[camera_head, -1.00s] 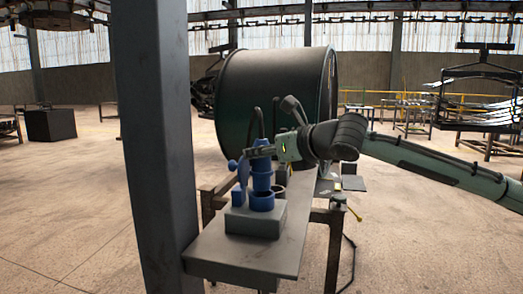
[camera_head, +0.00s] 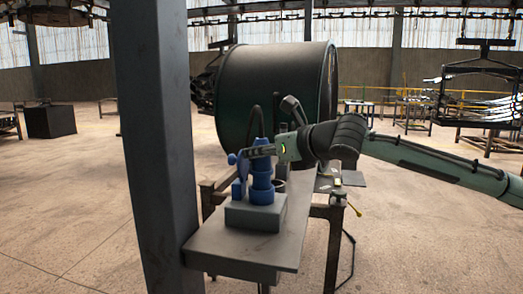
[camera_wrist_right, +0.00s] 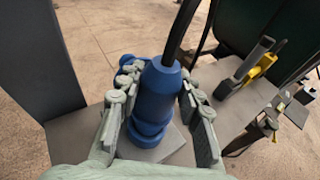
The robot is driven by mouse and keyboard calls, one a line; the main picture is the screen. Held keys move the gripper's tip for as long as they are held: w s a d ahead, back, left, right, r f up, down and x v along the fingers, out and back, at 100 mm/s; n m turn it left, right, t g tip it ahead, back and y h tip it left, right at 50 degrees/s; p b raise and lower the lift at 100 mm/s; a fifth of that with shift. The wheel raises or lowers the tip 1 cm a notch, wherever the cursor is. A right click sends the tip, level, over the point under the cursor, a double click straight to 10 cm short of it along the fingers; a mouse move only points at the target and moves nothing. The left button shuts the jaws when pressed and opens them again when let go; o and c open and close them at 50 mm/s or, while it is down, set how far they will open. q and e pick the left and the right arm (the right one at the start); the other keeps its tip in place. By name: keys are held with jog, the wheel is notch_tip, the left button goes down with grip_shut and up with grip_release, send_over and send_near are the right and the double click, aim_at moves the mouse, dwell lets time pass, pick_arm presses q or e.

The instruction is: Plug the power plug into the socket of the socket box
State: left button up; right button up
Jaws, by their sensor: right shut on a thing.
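The blue power plug (camera_head: 262,171) stands upright with its black cable rising from the top. The grey socket box (camera_head: 255,216) sits on the narrow bench, its blue socket (camera_head: 262,195) on top and a blue lid standing open at the left. My right gripper (camera_head: 258,151) is shut on the plug from the right. In the right wrist view the plug (camera_wrist_right: 157,92) is between the fingers, directly over the socket (camera_wrist_right: 147,136). The plug's lower end meets the socket's rim; how deep it sits is hidden. My left gripper is not in view.
A grey pillar (camera_head: 155,150) stands close at the left of the bench (camera_head: 245,250). A large dark drum (camera_head: 270,90) is behind. A tool with a yellow part (camera_wrist_right: 262,66) lies at the right in the wrist view. Open floor lies to the left and right.

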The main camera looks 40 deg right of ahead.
aim_at(268, 164)
jog(key=shift+f+b, duration=0.95)
jog(key=shift+f, duration=0.7)
jog(key=o, duration=1.3)
jog(key=shift+o, duration=0.2)
jog(key=shift+s, duration=0.1)
jog(key=shift+s+d+r, duration=0.15)
jog(key=shift+s, duration=0.35)
jog(key=v, duration=1.1)
jog(key=shift+w, duration=0.1)
